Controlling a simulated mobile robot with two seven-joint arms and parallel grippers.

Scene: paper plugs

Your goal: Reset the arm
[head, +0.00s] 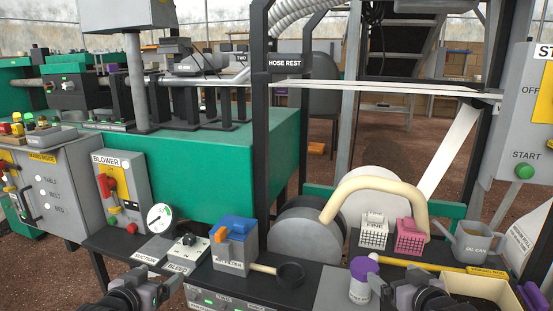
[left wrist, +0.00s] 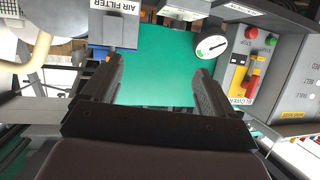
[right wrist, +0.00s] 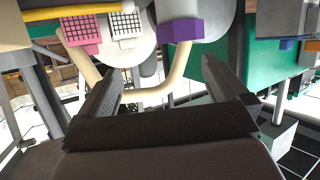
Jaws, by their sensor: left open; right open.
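My left gripper (head: 152,280) is at the bottom left of the head view, in front of the dark shelf. In the left wrist view its two fingers (left wrist: 153,75) are spread with nothing between them. My right gripper (head: 385,284) is at the bottom right of the head view, close to a white jar with a purple lid (head: 361,280). In the right wrist view its fingers (right wrist: 160,75) are apart and empty. Whether the right gripper touches the jar I cannot tell.
White (head: 374,231) and pink (head: 409,237) baskets, a cream hose (head: 350,190) and an oil can (head: 474,244) stand behind the right gripper.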

